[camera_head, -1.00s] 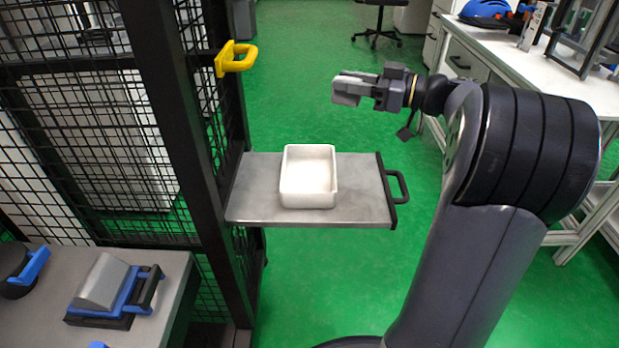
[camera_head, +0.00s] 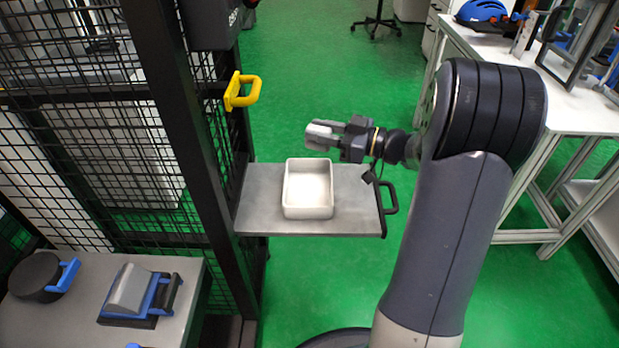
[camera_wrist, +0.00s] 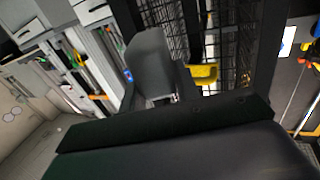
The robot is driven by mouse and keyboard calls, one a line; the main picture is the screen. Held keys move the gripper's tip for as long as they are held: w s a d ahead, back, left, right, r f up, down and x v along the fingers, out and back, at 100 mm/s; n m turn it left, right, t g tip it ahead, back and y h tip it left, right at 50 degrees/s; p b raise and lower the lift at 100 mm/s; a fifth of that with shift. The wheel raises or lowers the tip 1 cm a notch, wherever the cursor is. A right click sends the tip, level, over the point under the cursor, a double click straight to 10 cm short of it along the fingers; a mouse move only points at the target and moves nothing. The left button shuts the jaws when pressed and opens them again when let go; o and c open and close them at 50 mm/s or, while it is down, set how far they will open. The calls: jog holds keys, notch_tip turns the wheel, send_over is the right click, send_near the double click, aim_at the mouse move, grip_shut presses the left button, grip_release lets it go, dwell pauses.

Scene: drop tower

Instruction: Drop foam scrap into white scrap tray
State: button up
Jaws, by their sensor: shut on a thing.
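The white scrap tray (camera_head: 308,212) sits upright on a grey pull-out shelf (camera_head: 356,205) and looks empty. My gripper (camera_head: 341,138) is shut on a light grey block, the foam scrap (camera_head: 320,131), in the head view. The gripper points left and holds the scrap above and beyond the tray's far edge as seen in the picture, apart from it. In the wrist view a grey block (camera_wrist: 152,62) stands up beyond the dark gripper body, which hides the lower part. The tray does not show clearly there.
A black mesh frame with a yellow handle (camera_head: 243,91) stands left of the shelf. The shelf has a black handle (camera_head: 390,198) at its right. A grey bench (camera_head: 60,325) with blue-handled things is lower left. A white workbench (camera_head: 575,105) stands right.

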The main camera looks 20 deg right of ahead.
jog(key=shift+s+a+f, duration=0.15)
jog(key=shift+a+f, duration=0.05)
jog(key=shift+a, duration=0.1)
jog(key=shift+f+b, duration=0.6)
jog(key=shift+f, duration=2.4)
jog(key=o, duration=1)
jog(key=shift+o, duration=0.2)
jog(key=p+v, duration=0.1)
jog(key=v, duration=0.9)
jog(key=shift+s+d, duration=0.25)
jog(key=shift+d, duration=0.1)
